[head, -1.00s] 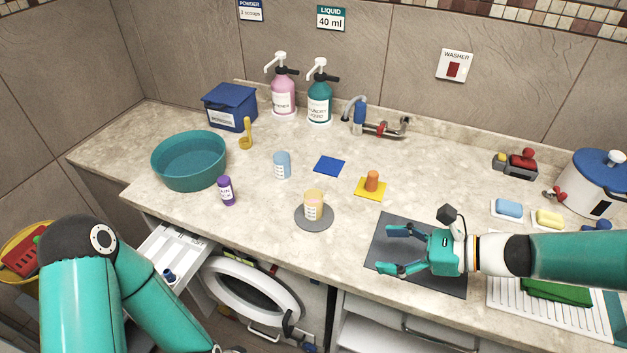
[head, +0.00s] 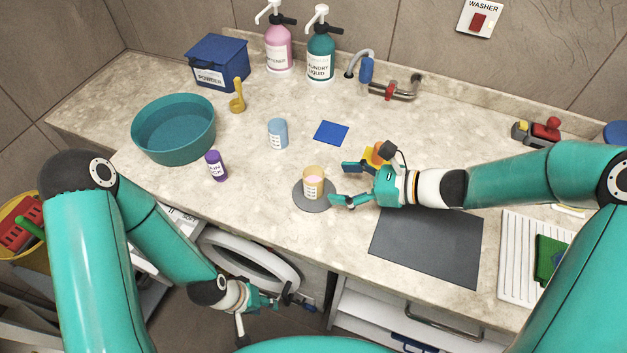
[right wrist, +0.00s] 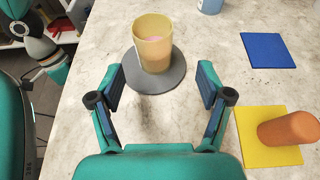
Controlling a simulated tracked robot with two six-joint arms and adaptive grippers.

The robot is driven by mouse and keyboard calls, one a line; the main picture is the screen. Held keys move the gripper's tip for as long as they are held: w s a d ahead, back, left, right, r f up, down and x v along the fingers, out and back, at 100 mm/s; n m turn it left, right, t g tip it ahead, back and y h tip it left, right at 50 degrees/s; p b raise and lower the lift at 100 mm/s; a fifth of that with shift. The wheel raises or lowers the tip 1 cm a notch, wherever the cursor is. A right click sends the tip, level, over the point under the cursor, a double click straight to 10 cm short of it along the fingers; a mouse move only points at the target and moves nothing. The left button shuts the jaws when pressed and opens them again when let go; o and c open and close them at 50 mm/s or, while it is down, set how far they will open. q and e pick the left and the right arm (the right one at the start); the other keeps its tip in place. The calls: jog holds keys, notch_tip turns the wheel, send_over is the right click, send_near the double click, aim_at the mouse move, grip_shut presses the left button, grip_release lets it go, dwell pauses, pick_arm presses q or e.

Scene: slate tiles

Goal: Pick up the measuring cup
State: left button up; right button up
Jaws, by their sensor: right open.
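A yellowish, see-through cup (head: 313,182) with a white label and pinkish contents stands upright on a round grey disc (head: 299,201). It also shows in the right wrist view (right wrist: 153,45), just beyond my fingertips and roughly centred between them. My right gripper (head: 342,184) is open and empty, to the right of this cup and apart from it. A light blue cup with white markings (head: 278,134) stands farther back. My left gripper (head: 258,305) hangs below the counter's front edge, near the open washer door; whether its jaws are open is unclear.
An orange cylinder (right wrist: 290,130) on a yellow square (right wrist: 257,151) stands close to the right of my right gripper. A purple bottle (head: 215,166) and teal basin (head: 171,137) are to the left. A blue square (head: 331,133) lies behind. A dark mat (head: 428,248) lies in front.

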aim_at(313, 183)
jog(key=shift+x, duration=1.05)
jog(key=x, duration=0.2)
jog(key=p+x, duration=0.1)
jog(key=x, duration=0.1)
jog(key=shift+s+a, duration=0.2)
jog(key=shift+s, duration=0.2)
jog(key=shift+w+a+f, duration=0.25)
jog(key=shift+a, duration=0.2)
jog(key=c, duration=1.3)
